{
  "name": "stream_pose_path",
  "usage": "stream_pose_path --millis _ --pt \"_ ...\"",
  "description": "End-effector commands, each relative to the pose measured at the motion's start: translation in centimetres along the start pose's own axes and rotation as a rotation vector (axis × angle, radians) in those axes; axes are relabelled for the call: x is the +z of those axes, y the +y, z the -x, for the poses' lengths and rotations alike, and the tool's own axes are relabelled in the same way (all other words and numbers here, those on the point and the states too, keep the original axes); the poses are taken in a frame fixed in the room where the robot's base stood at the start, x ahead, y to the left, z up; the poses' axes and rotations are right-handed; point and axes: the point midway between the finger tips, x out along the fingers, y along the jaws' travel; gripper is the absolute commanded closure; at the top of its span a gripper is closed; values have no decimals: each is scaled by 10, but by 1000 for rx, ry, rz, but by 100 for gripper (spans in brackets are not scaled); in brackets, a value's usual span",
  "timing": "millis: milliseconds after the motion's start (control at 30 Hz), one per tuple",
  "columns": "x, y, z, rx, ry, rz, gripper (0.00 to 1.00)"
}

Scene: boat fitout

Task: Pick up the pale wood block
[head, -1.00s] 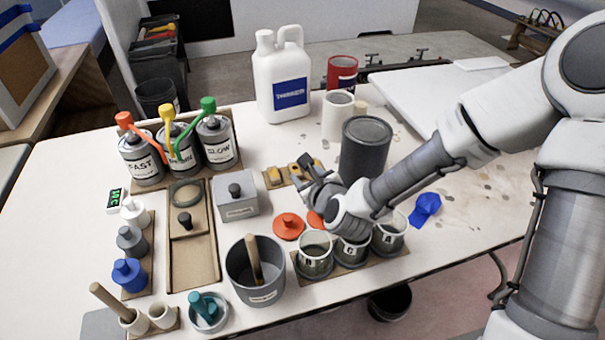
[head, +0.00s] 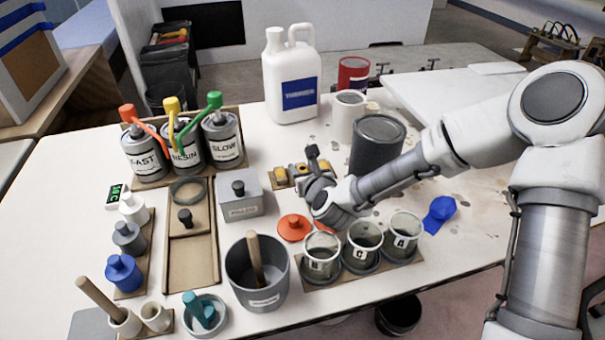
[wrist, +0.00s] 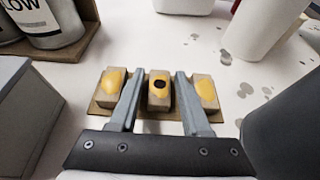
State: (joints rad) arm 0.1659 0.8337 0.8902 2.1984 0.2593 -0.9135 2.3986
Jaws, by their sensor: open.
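Three pale wood blocks with yellow patches on top stand in a row on a thin brown board (wrist: 160,115). In the wrist view they are the left block (wrist: 112,98), the middle block (wrist: 158,102) with a dark round spot, and the right block (wrist: 203,93). I cannot tell from looks alone which one the task names. My gripper (wrist: 158,76) is open, its fingers on either side of the middle block; contact is unclear. In the head view my gripper (head: 310,168) is over the row and hides part of it; the left block (head: 280,175) shows beside it.
A dark grey can (head: 376,145) stands close right of my gripper. A grey box (head: 240,198) stands to the left. An orange lid (head: 294,228) and labelled cups (head: 362,245) are in front.

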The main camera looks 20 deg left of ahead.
Motion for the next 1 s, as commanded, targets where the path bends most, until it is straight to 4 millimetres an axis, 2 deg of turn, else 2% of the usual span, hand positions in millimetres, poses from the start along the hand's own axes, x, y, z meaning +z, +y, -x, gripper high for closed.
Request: stream_pose_path --millis 200,267,467,500,833,1000 --pt "0 0 -1 1 1 1 52" --pt "0 0 -1 1 1 1 62" --pt "0 0 0 1 1 1 98" --pt "0 0 0 1 1 1 100" --pt "2 0 0 1 0 1 100" --pt "26 0 10 1 -3 2 100"
